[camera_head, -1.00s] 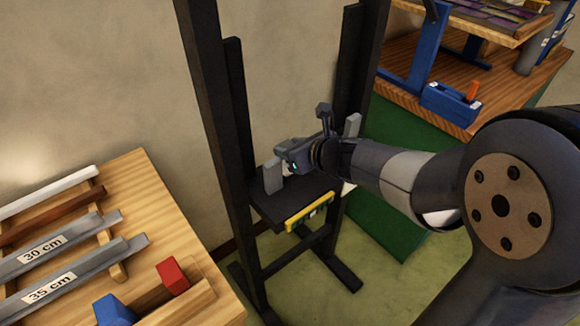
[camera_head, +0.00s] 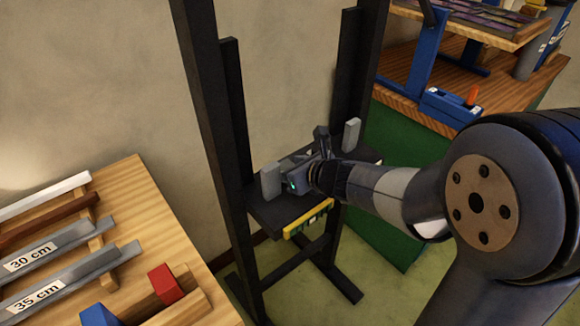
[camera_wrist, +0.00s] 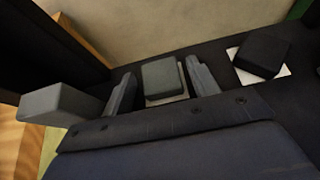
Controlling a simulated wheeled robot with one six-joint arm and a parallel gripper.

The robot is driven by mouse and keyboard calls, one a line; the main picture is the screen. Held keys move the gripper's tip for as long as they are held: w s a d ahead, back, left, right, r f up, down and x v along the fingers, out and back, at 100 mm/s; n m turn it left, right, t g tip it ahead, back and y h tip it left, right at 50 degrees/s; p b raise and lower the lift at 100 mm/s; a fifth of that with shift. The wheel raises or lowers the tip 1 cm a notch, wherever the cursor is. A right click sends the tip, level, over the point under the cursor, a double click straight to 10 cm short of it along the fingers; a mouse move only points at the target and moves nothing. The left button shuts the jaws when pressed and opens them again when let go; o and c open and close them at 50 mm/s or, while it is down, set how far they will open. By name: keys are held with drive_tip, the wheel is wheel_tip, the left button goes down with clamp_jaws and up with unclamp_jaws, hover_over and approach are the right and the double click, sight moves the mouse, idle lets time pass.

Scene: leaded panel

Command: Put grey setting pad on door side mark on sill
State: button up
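In the wrist view the grey setting pad (camera_wrist: 162,80) sits on a white mark (camera_wrist: 167,101) on the black sill (camera_wrist: 226,101), with a pale edge showing around it. The fingers of my gripper (camera_wrist: 161,72) stand on either side of the pad, with a thin gap at the left finger; contact at the right one is unclear. In the head view my gripper (camera_head: 298,172) is low over the sill (camera_head: 268,212), between two upright grey blocks, and hides the pad. A black pad (camera_wrist: 263,55) lies on another white mark (camera_wrist: 237,72) to the right.
The grey blocks stand at the sill's left (camera_head: 270,183) and right (camera_head: 351,135). Black uprights (camera_head: 207,120) flank the sill. A wooden bench (camera_head: 140,190) with metal bars stands left; a blue toolbox (camera_head: 448,107) is at right.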

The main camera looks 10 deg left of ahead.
drive_tip(key=shift+o, duration=0.3)
drive_tip(key=shift+r, duration=0.1)
drive_tip(key=shift+r, duration=0.15)
drive_tip(key=p+v, duration=0.3)
drive_tip(key=v, duration=0.7)
drive_tip(key=shift+s+d+r, duration=0.1)
drive_tip(key=shift+d, duration=0.15)
drive_tip(key=shift+s+d+r, duration=0.2)
drive_tip(key=shift+s+d, duration=0.25)
drive_tip(key=b+x, duration=0.3)
drive_tip(key=x, duration=0.9)
drive_tip(key=shift+a+f, duration=0.2)
wheel_tip(320, 180, up, 2)
drive_tip(key=shift+d+r+p, duration=0.15)
drive_tip(key=shift+r+p, duration=0.05)
drive_tip(key=shift+p, duration=0.45)
drive_tip(key=shift+r, duration=0.35)
